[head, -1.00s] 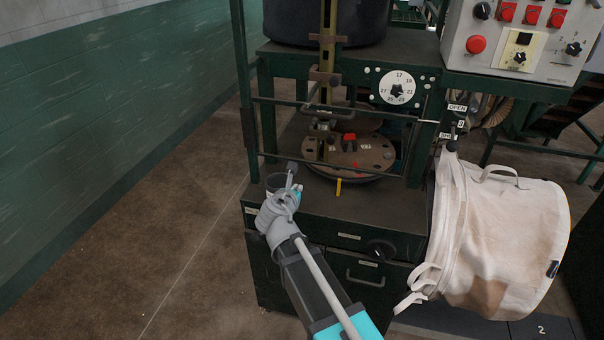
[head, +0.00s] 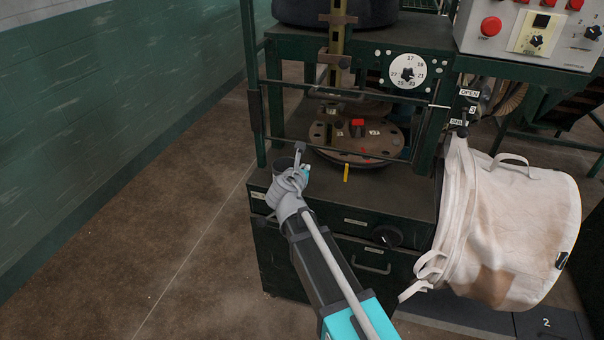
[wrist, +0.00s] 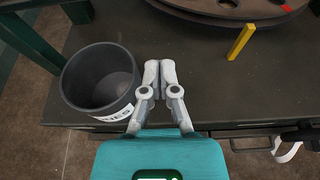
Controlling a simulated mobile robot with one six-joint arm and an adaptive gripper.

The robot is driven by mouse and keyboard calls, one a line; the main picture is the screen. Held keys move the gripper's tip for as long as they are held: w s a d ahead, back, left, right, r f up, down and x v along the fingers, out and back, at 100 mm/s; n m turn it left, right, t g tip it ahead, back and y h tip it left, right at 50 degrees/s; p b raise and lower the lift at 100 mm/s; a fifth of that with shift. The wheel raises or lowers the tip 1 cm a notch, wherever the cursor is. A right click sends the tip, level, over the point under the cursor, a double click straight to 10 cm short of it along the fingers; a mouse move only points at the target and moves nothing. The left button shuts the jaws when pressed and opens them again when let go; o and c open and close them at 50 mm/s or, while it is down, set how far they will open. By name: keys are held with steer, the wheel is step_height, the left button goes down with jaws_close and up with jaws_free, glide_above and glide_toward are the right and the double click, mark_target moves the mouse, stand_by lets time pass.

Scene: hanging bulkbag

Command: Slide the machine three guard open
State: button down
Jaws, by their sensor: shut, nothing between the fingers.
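The machine three guard is a dark barred frame across the front of the green machine. Its upper bar (head: 390,99) and a grip-like handle (head: 337,95) show in the head view. On the right post are an OPEN label (head: 469,93), a 3 label (head: 472,110) and a partly covered lower label (head: 457,122), with a black knob (head: 462,131) beside it. My gripper (head: 299,149) is shut and empty, below and left of the handle, apart from it. In the wrist view my gripper (wrist: 160,65) is over the worktop beside a cup. The guard's bars are not clear there.
The dark cup (wrist: 100,77) stands at the worktop's left front corner, close to my fingers. A white bulk bag (head: 520,225) hangs at right, under a control box (head: 530,32). The left floor is clear.

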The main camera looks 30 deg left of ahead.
steer(key=x, duration=0.3)
steer(key=b+x, duration=0.1)
steer(key=x, duration=0.1)
steer(key=shift+w+a+r, duration=0.1)
steer(key=shift+w+r, duration=0.05)
steer(key=shift+w, duration=0.3)
steer(key=shift+r+p, duration=1.65)
steer(key=shift+p, duration=0.05)
steer(key=shift+r, duration=0.15)
step_height(320, 180, up, 28)
steer(key=p, duration=2.8)
steer(key=shift+r+p, duration=0.2)
steer(key=shift+p, duration=0.15)
steer(key=shift+f, duration=0.25)
steer(key=s+d, duration=0.2)
steer(key=s, duration=0.7)
steer(key=shift+b, duration=0.4)
steer(key=shift+s+d+f, duration=0.1)
steer(key=shift+s+f, duration=0.05)
